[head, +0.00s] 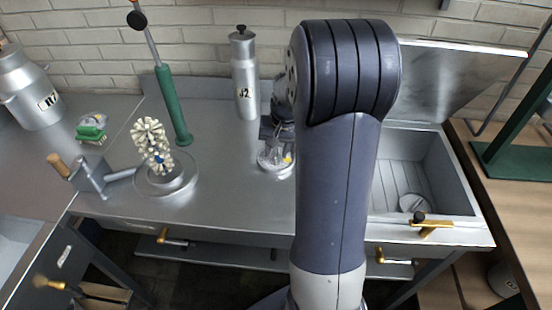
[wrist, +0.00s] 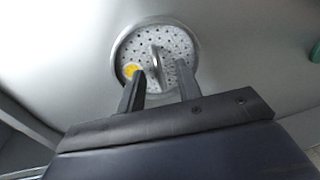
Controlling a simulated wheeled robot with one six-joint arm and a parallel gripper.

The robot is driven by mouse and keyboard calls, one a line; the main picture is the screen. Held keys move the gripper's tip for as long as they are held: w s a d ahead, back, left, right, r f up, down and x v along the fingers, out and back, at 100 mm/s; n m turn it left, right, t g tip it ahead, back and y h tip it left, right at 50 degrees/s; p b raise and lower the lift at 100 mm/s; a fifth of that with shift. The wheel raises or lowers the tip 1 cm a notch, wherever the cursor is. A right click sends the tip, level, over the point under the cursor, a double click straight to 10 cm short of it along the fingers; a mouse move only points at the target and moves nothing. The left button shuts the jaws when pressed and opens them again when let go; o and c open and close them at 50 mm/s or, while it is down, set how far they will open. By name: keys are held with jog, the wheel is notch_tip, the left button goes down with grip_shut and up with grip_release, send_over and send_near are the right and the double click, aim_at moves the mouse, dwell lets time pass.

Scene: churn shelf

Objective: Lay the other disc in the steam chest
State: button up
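A round perforated metal disc (wrist: 180,45) with an upright loop handle and a yellow spot lies on the steel counter. In the head view this disc (head: 265,162) shows just left of my arm, partly hidden. My gripper (wrist: 160,67) is open above it, with the handle between and beyond the fingertips; I cannot tell whether they touch it. In the head view my gripper (head: 277,135) is partly covered by my arm. The steam chest (head: 450,180) is the open steel box at the right, its lid (head: 450,75) raised. Another round disc (head: 411,202) lies on its slatted floor near the front.
A tall can (head: 244,80) marked J2 stands behind the disc. Left are a green-handled tool (head: 172,105), a cluster of pale pieces (head: 150,140) on a round base, a green brush (head: 91,130) and a large churn (head: 30,90). Brass latches line the counter's front.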

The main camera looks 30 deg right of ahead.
grip_shut()
dwell(0.5)
